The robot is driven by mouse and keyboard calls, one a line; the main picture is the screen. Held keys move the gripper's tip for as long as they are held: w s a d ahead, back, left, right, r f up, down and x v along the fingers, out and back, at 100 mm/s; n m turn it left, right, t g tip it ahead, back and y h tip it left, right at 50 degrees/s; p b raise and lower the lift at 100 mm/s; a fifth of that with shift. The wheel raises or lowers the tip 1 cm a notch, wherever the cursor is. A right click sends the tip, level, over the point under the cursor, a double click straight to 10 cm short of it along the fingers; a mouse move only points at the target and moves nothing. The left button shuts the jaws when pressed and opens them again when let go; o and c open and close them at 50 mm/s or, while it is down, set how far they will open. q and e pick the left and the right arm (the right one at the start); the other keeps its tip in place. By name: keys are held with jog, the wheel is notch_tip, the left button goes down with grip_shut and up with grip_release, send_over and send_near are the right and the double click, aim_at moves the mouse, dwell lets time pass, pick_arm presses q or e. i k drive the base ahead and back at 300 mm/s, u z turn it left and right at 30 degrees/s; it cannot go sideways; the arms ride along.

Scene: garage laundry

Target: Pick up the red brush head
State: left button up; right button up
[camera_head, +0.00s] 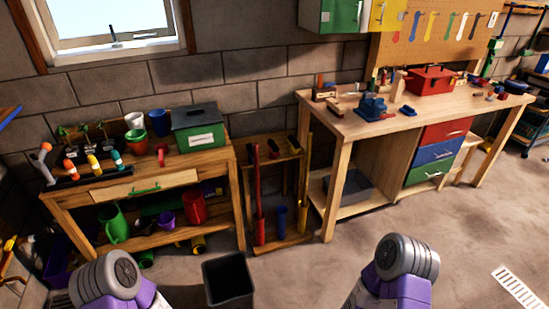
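A wooden rack (243,184) stands on the floor between the two benches and holds long-handled tools. A red long-handled tool (257,190) stands upright at its left side, with a wider red lower end near the rack's bottom. I cannot tell whether that end is the red brush head. A small dark red piece (273,149) sits at the rack's top; its shape is too small to tell. Only purple and grey parts of my two arms show at the bottom edge. Neither gripper is in view, and nothing held is visible.
A black open bin (228,282) stands on the floor in front of the rack. The left bench (190,166) carries pots and a green box (199,128). The right workbench (345,122) carries a red toolbox (431,80). Floor at the right is clear around a white grate (517,289).

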aim_at(273, 150)
jog(key=z, duration=0.9)
jog(key=i, duration=1.95)
jog(key=u, duration=0.35)
